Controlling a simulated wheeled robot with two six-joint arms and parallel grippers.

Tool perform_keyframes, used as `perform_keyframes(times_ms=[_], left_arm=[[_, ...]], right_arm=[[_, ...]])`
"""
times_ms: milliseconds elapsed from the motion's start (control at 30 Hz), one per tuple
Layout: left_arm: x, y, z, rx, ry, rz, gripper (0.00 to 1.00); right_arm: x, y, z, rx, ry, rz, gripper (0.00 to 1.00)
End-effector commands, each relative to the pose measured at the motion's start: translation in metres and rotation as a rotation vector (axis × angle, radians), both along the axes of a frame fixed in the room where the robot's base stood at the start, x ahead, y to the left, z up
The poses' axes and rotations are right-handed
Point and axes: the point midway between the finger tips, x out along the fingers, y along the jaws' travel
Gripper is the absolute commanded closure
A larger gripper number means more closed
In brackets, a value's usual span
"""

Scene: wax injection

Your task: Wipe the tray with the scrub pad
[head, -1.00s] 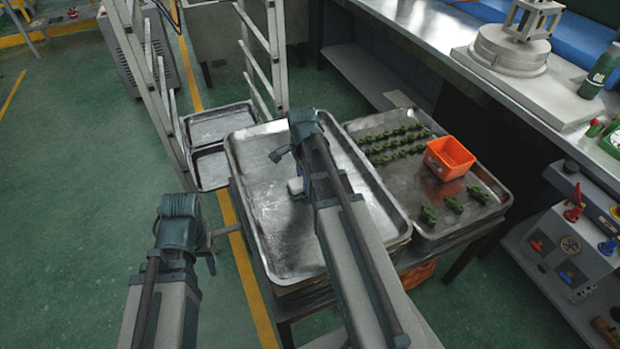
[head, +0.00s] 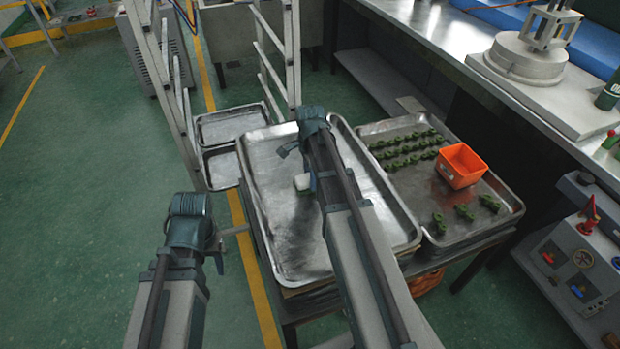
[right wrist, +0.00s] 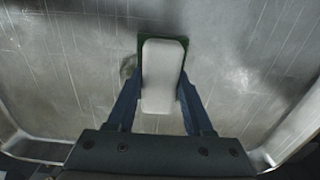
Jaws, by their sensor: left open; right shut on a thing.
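The metal tray (head: 300,262) lies on a stack on a table in the middle of the head view. Its bare floor also fills the right wrist view (right wrist: 60,70). My right gripper (right wrist: 162,95) is shut on the scrub pad (right wrist: 162,72), white with a green edge, and holds it over the tray floor; whether it touches I cannot tell. In the head view the pad (head: 301,182) shows as a small pale corner, mostly hidden by my right arm. My left gripper (head: 220,240) is open and empty, left of the tray over the floor.
A second tray (head: 425,215) to the right holds several green pieces (head: 405,150) and an orange box (head: 461,165). Two empty trays (head: 235,122) stand behind at the left by a ladder-like rack (head: 165,100). A workbench (head: 440,60) runs along the right.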

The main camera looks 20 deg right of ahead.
Motion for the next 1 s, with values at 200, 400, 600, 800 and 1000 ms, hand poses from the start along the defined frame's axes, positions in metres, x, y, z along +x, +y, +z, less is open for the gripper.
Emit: perform_keyframes(times_ms=[200, 400, 600, 800, 1000], left_arm=[[0.0, 0.0, 0.001, 0.0, 0.0, 0.0, 0.5], [0.0, 0.0, 0.001, 0.0, 0.0, 0.0, 0.5], [0.0, 0.0, 0.0, 0.0, 0.0, 0.0, 0.5], [0.0, 0.0, -0.002, 0.0, 0.0, 0.0, 0.5], [0.0, 0.0, -0.001, 0.0, 0.0, 0.0, 0.5]], right_arm=[[0.0, -0.018, 0.001, -0.002, -0.001, -0.003, 0.93], [-0.002, -0.033, 0.001, -0.002, 0.0, -0.002, 0.93], [-0.002, -0.034, 0.0, -0.002, 0.0, 0.0, 0.93], [-0.003, -0.033, -0.002, -0.001, 0.001, 0.0, 0.93], [-0.002, -0.023, -0.001, 0.001, 0.002, 0.002, 0.93]])
